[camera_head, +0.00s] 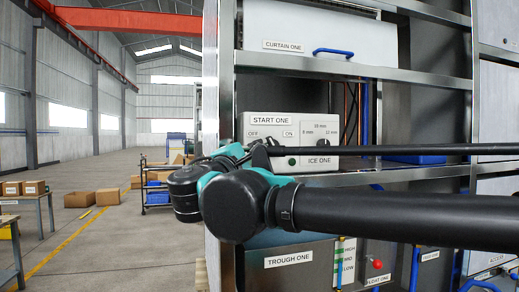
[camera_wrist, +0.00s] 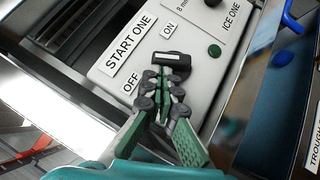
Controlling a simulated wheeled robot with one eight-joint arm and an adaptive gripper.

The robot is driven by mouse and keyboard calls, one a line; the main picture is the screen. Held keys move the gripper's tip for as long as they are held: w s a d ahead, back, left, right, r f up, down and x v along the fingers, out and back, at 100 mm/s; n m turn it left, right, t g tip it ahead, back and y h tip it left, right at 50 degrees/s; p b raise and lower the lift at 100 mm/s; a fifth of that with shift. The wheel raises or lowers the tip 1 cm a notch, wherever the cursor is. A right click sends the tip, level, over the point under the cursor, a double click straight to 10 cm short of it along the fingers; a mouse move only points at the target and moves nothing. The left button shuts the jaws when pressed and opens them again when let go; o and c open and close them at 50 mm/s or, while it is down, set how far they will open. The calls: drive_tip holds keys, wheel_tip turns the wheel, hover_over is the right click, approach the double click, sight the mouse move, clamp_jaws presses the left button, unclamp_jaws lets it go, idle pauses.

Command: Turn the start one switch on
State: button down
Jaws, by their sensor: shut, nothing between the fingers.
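The start one switch (camera_wrist: 172,61) is a dark knob with a pale mark on its face, on the panel by the START ONE label (camera_wrist: 129,44). The OFF label (camera_wrist: 131,83) and ON label (camera_wrist: 169,28) are beside it. My gripper (camera_wrist: 163,76) is shut and empty, its fingertips right at the near side of the switch. I cannot tell whether they touch it. I cannot tell which label the knob points to.
A green button (camera_wrist: 214,51) lies right of the switch, near the ICE ONE label. A blue handle (camera_head: 333,52) is on the curtain one panel above. The trough one panel (camera_head: 288,258) is below. Metal frame posts and shelves surround the panel. Open floor lies left.

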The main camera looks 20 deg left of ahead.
drive_tip(key=shift+r, duration=0.15)
drive_tip(key=m+g, duration=0.2)
drive_tip(key=r+m+g, duration=0.1)
drive_tip(key=m, duration=0.1)
drive_tip(key=d+r+m+g, duration=0.1)
drive_tip(key=g, duration=0.1)
drive_tip(key=shift+w+r+m+g+y, duration=0.2)
drive_tip(key=shift+w+m+g+y, duration=0.1)
drive_tip(key=shift+w+m+y, duration=0.1)
